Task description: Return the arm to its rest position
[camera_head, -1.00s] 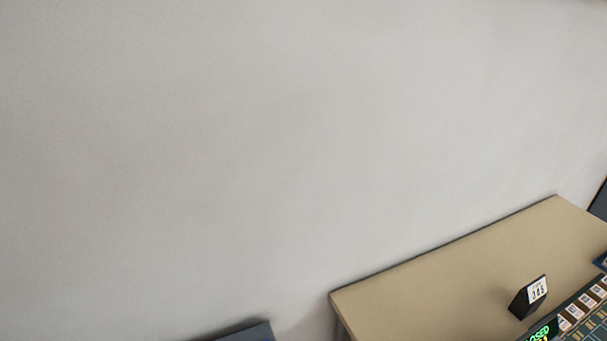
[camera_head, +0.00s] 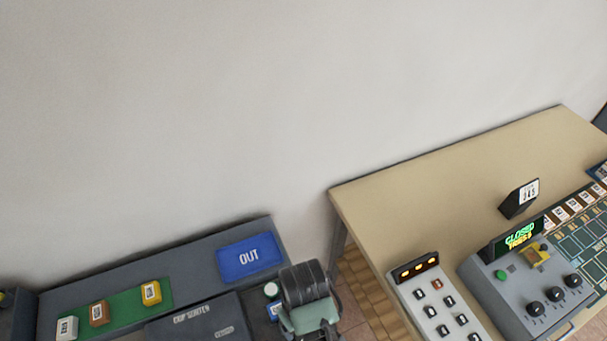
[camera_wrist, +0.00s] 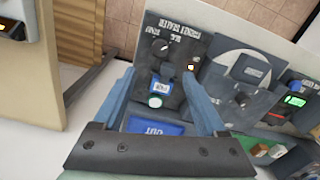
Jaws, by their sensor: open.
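My gripper (camera_wrist: 160,92) shows in the wrist view with its two blue-grey fingers spread apart and nothing between them. Beyond the fingers is a dark grey sorter bench with a panel of knobs (camera_wrist: 165,47), a green-topped button and a blue mat (camera_wrist: 171,129). I cannot tell the exact gap between the fingers and the bench. In the head view, part of my arm (camera_head: 307,300) shows at the bottom centre, beside the bench's right end. The fingers cannot be made out there.
The dark bench (camera_head: 200,266) bears a blue OUT mat (camera_head: 249,257) and a green strip (camera_head: 125,301) with several small blocks. At right stands a beige table (camera_head: 430,200) with a keypad (camera_head: 440,312), a console (camera_head: 515,285) and a small dark sign (camera_head: 518,201). Tiled floor lies between them.

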